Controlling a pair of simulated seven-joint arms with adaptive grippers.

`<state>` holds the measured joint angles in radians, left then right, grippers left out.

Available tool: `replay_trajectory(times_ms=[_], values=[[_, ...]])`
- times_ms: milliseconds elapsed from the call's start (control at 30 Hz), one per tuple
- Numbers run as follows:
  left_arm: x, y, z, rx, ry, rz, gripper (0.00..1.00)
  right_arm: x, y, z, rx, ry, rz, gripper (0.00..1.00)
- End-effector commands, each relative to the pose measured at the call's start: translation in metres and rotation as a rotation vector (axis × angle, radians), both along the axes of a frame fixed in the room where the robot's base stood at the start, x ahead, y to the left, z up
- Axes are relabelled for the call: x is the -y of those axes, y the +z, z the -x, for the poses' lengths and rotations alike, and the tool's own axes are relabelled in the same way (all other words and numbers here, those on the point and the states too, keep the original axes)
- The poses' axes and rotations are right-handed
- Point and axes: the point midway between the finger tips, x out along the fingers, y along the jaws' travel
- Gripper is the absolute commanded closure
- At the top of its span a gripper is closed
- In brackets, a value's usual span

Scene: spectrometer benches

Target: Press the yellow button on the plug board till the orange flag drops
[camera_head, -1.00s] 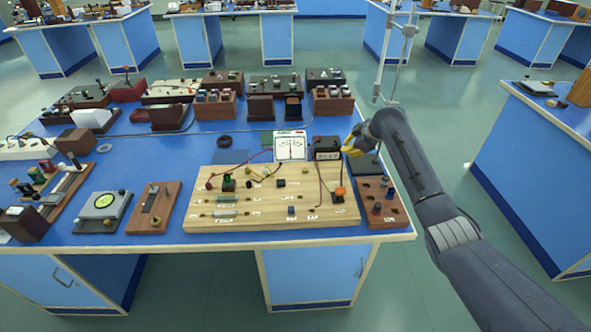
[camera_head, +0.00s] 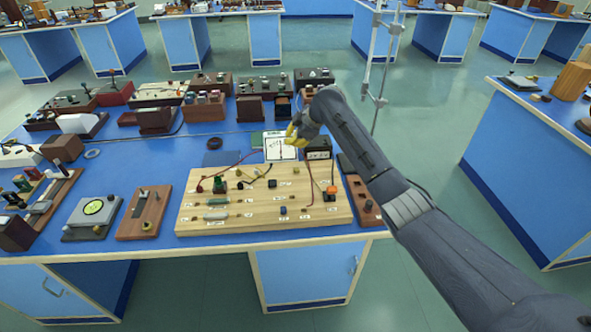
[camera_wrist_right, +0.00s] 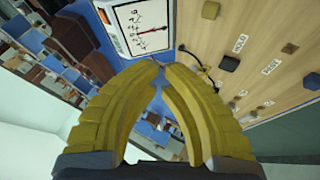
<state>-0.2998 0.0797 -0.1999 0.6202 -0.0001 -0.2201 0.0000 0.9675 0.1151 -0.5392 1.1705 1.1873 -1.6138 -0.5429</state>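The pale wooden plug board (camera_head: 222,219) lies near the front edge of the blue bench. An orange flag (camera_head: 331,189) stands up on a black block at its right side. A small dull-yellow knob (camera_head: 240,186) shows on the board's left half, too small to identify surely as the button. My right gripper (camera_head: 291,136) has yellow fingers and hangs over the white meter behind the board, clear of the board. In the wrist view its fingertips (camera_wrist_right: 161,68) meet, with nothing between them. An olive-yellow knob (camera_wrist_right: 210,10) shows there on the board (camera_wrist_right: 245,25). My left gripper is out of view.
The white dial meter (camera_head: 278,152) and a black box (camera_head: 318,147) stand behind the board. Red and black leads arch over the board. A brown block (camera_head: 365,211) sits at its right, partly behind my arm. Instruments crowd the bench's left and back.

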Motion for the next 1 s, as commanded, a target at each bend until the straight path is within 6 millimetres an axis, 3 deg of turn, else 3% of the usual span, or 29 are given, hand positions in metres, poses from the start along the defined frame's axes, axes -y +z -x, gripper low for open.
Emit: replay_trajectory(times_ms=[367,1000], values=[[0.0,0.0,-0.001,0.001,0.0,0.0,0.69,0.0,-0.013,0.0,-0.002,-0.002,-0.001,1.0],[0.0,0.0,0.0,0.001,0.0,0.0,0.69,0.001,-0.079,0.0,-0.002,-0.002,0.0,1.0]])
